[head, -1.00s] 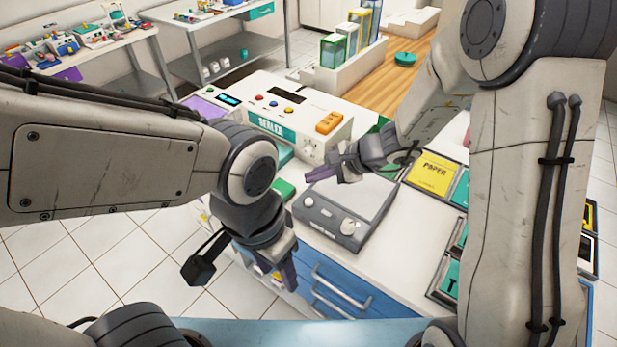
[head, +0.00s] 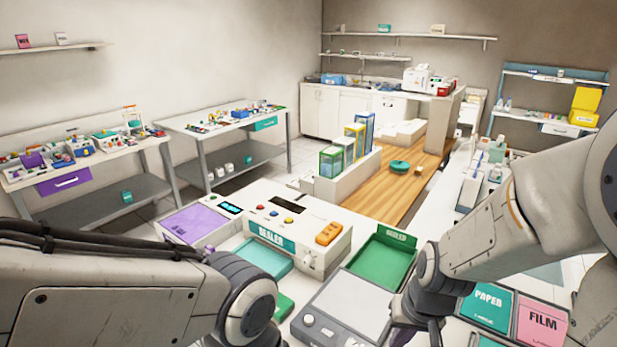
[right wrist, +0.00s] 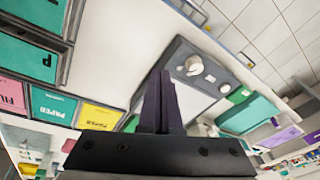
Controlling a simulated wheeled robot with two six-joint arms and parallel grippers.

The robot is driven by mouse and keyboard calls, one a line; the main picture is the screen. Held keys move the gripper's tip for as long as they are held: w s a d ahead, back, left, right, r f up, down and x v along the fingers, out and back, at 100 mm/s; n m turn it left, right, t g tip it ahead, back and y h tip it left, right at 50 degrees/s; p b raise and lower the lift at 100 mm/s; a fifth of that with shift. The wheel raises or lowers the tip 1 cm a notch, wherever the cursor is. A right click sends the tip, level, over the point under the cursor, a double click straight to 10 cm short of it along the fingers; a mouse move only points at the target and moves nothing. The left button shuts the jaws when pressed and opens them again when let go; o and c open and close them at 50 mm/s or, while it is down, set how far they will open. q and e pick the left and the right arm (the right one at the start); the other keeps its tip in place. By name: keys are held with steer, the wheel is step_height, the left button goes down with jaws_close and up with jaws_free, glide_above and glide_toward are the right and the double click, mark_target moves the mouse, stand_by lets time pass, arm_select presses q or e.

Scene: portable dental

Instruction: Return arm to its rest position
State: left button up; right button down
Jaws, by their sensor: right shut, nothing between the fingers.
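My right arm (head: 520,215) comes in from the right in the head view, over the right side of the work counter. Its gripper is only partly seen there, at the bottom edge beside the grey flat device (head: 345,308). In the right wrist view my right gripper (right wrist: 162,95) has its dark purple fingers together with nothing between them. It is above the counter near that device, whose knob panel (right wrist: 205,72) shows beyond the fingertips. My left arm (head: 110,295) lies across the lower left of the head view; its gripper is below the frame.
The sealer (head: 300,240), a green tray (head: 382,262) and a teal tray (head: 262,258) stand on the counter. PAPER (head: 487,300) and FILM (head: 542,325) bins are at its right. Side tables stand at the left, with open floor beyond.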

steer(key=s+a+r+n+g, duration=0.1)
steer(key=s+a+r+n, duration=0.2)
steer(key=s+a, duration=0.3)
steer(key=s+a+r+n+g, duration=0.1)
steer(key=s+a+r+n, duration=0.2)
steer(key=s+a+n, duration=0.2)
steer(key=s+n, duration=0.1)
steer(key=s, duration=0.2)
steer(key=shift+a+r, duration=0.3)
steer(key=shift+a, duration=0.1)
stand_by(0.4)
